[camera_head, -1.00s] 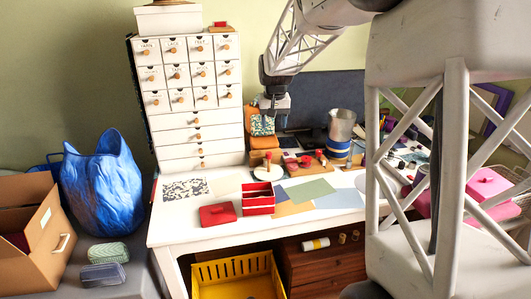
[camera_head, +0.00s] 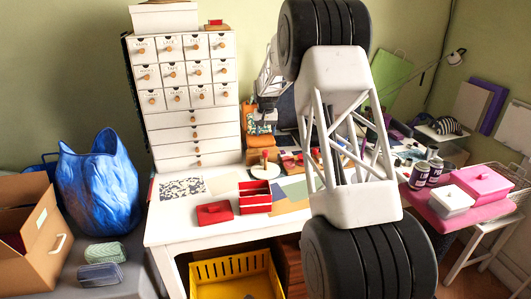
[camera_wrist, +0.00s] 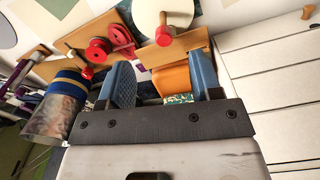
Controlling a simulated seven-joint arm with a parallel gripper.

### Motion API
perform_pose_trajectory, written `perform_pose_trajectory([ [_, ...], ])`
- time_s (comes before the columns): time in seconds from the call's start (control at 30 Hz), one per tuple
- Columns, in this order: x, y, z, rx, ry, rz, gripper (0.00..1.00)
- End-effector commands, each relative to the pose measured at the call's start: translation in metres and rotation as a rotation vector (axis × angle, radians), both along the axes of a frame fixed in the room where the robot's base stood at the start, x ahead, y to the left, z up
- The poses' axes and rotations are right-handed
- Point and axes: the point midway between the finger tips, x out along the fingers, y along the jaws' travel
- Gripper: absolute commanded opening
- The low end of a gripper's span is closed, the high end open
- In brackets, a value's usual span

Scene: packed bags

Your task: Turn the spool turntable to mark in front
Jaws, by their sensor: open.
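A white round disc (camera_head: 257,174) with an upright peg and red knob stands on the white table, in front of the drawer cabinet; it looks like the spool turntable. In the wrist view the disc (camera_wrist: 148,14) is at the top, its wooden peg and red tip pointing towards me. I cannot make out a mark on it. My gripper (camera_wrist: 163,82) is open and empty, its blue fingers apart, short of the disc. In the head view my gripper (camera_head: 266,106) is behind the disc, above the back of the table, partly hidden by my arm.
Red spools (camera_wrist: 98,52) on a wooden board and a clear container with a blue and yellow band (camera_wrist: 58,105) are left of the fingers in the wrist view. The white drawer cabinet (camera_head: 195,135) stands close by. A red open box (camera_head: 256,204) and red block (camera_head: 214,212) lie in front.

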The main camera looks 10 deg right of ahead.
Motion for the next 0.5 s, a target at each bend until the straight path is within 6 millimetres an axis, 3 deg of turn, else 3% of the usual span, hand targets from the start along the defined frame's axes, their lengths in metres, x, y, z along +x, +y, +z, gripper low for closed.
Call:
perform_pose_trajectory([
  [0.2, 0.032, -0.008, -0.038, 0.002, 0.013, -0.012, 0.59],
  [0.5, 0.047, -0.011, -0.055, 0.002, 0.018, -0.017, 0.59],
])
